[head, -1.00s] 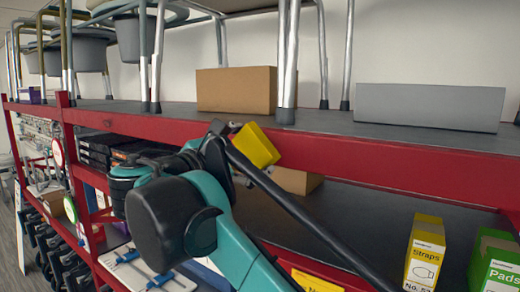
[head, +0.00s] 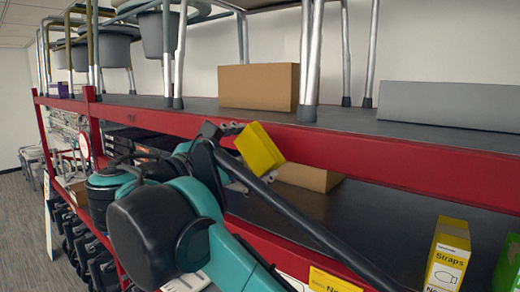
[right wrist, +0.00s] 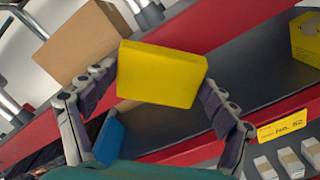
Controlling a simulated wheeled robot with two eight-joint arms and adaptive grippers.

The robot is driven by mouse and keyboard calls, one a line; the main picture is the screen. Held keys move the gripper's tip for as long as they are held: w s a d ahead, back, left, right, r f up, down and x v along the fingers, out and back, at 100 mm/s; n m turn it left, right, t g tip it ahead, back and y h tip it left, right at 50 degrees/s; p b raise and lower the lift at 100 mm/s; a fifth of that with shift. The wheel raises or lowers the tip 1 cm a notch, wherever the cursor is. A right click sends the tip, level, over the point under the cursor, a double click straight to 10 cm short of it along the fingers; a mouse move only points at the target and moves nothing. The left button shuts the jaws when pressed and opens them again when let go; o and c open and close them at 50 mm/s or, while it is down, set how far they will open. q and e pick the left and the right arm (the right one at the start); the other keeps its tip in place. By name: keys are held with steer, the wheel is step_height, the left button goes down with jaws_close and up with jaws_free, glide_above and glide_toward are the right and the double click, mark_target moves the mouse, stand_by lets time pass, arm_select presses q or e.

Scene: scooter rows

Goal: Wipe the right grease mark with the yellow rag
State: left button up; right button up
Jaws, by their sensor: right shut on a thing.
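The yellow rag (head: 260,148) looks like a thick folded block. My right gripper (right wrist: 158,88) is shut on it, with a finger at each side in the right wrist view, where the rag (right wrist: 160,75) also shows. In the head view the rag is tilted in front of the red shelf rail (head: 380,160), below the brown box. I cannot tell whether it touches the rail. I cannot make out any grease mark; one may be hidden behind the rag or my arm. My left gripper is out of view.
On the upper shelf stand a brown box (head: 258,87), a grey box (head: 450,106) and metal-legged chairs. The lower shelf holds another brown box (head: 308,177), a yellow Straps box (head: 448,255) and a green box (head: 510,268). Floor (head: 22,225) is clear at far left.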

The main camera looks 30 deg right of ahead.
steer(key=shift+a, duration=0.2)
steer(key=shift+v, duration=1.5)
